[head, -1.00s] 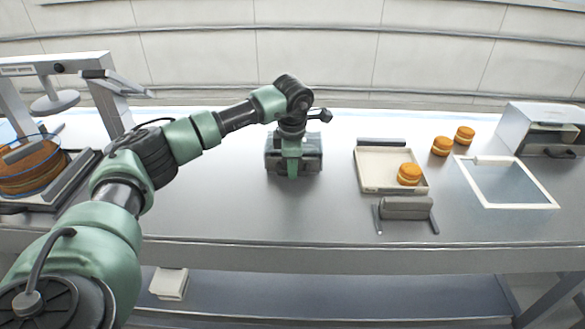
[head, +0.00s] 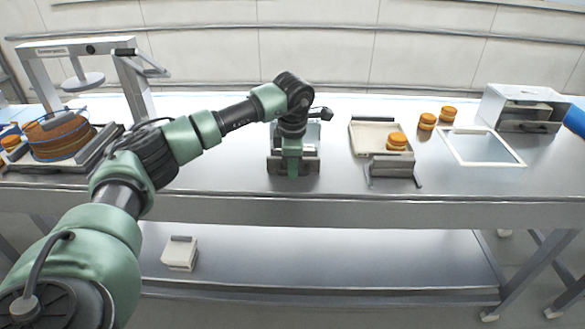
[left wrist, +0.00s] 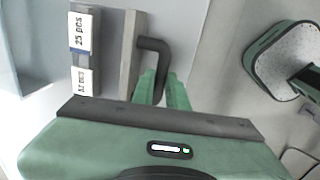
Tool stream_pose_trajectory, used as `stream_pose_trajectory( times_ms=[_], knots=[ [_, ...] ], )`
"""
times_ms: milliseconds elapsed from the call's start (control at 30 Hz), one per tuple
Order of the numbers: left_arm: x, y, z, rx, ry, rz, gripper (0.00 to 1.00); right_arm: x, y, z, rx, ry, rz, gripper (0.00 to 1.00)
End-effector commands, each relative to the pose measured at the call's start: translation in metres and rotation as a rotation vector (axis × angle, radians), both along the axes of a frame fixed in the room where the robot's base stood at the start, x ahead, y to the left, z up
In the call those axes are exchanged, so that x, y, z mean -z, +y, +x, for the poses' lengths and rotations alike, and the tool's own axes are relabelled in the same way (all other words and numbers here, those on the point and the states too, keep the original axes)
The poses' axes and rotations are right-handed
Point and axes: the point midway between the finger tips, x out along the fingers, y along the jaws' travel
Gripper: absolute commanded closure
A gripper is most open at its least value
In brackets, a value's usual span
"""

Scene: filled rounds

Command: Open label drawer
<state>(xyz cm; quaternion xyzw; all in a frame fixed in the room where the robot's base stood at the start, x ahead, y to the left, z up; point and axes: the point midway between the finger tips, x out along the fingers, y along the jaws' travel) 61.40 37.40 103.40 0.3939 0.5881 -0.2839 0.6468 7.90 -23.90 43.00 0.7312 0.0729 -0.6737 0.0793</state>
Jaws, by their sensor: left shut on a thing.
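The label drawer (head: 309,167) is at the middle of the counter, with its dark front towards me and a pale part showing behind it. In the left wrist view, the drawer's grey front wall (left wrist: 131,45) carries a dark bent handle (left wrist: 153,44). Two white labels (left wrist: 81,32) with print, one reading "25 PCS", lie behind that wall, so the drawer stands at least partly open. My left gripper (head: 291,172) is shut on the handle; its green fingers (left wrist: 162,90) show in the left wrist view. My arm hides part of the drawer.
A pale tray (head: 366,136) with an orange-brown filled round (head: 396,141) is right of the drawer. Two more rounds (head: 427,121) and a white-framed panel (head: 482,160) are beyond. A press (head: 87,79) stands left. A white box (head: 180,253) is on the lower shelf.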

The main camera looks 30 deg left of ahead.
Motion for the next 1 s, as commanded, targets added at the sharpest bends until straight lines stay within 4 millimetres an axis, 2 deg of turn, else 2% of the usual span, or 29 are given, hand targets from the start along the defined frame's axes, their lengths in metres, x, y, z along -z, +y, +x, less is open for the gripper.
stream_pose_trajectory(
  times_ms=[233,267,333,700,833,1000],
  knots=[
    [-0.003,0.000,0.002,0.000,-0.008,-0.002,1.00,-0.001,0.002,0.012,0.000,-0.018,0.003,0.64],
    [-0.003,0.000,0.002,0.000,-0.008,-0.002,0.83,-0.001,0.002,0.013,0.001,-0.019,0.003,0.64],
    [-0.003,0.000,0.002,0.000,-0.008,-0.002,0.64,-0.001,0.003,0.014,0.001,-0.020,0.004,0.64],
    [-0.005,0.000,0.001,0.000,-0.006,-0.001,0.64,0.001,0.005,0.009,0.001,-0.014,0.007,0.64],
    [-0.020,-0.002,-0.001,0.000,-0.008,-0.002,0.64,0.006,0.005,0.008,0.001,-0.012,0.007,0.64],
    [-0.050,-0.005,-0.005,0.001,-0.010,-0.002,0.64,0.014,0.005,0.007,0.000,-0.011,0.007,0.64]
  ],
)
